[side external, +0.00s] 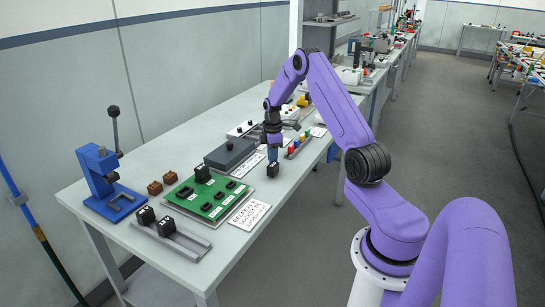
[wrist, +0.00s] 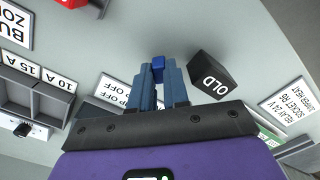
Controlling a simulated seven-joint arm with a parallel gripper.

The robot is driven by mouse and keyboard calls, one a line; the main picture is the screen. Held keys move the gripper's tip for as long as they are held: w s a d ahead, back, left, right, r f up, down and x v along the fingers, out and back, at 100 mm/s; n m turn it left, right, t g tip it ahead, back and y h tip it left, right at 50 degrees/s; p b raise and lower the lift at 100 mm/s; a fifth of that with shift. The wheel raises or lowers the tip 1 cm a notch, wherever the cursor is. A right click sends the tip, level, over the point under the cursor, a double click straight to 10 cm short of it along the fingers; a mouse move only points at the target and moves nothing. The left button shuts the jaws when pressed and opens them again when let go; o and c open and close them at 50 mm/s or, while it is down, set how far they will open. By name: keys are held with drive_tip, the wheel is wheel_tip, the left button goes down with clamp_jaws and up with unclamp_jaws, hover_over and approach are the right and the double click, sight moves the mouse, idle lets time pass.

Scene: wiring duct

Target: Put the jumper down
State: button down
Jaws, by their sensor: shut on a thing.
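My gripper (wrist: 158,76) is shut on a small bright blue piece, the jumper (wrist: 158,68), at its fingertips in the wrist view. In the side view my gripper (side external: 272,153) points down over the table's right part; the jumper cannot be made out there. A black block marked OLD (wrist: 210,73) is just right of the fingers in the wrist view, and it shows below the gripper in the side view (side external: 273,171). I cannot tell whether the jumper touches the table.
A green board (side external: 207,195) with black sockets lies to the left, with a printed card (side external: 249,215) beside it. A grey rail (side external: 172,238) with black blocks is in front. A dark grey tray (side external: 230,153) lies behind. Grey bins (wrist: 35,97) labelled 10 A and 15 A show in the wrist view.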

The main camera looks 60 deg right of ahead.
drive_tip(key=shift+f, duration=0.15)
drive_tip(key=c, duration=1.4)
unclamp_jaws()
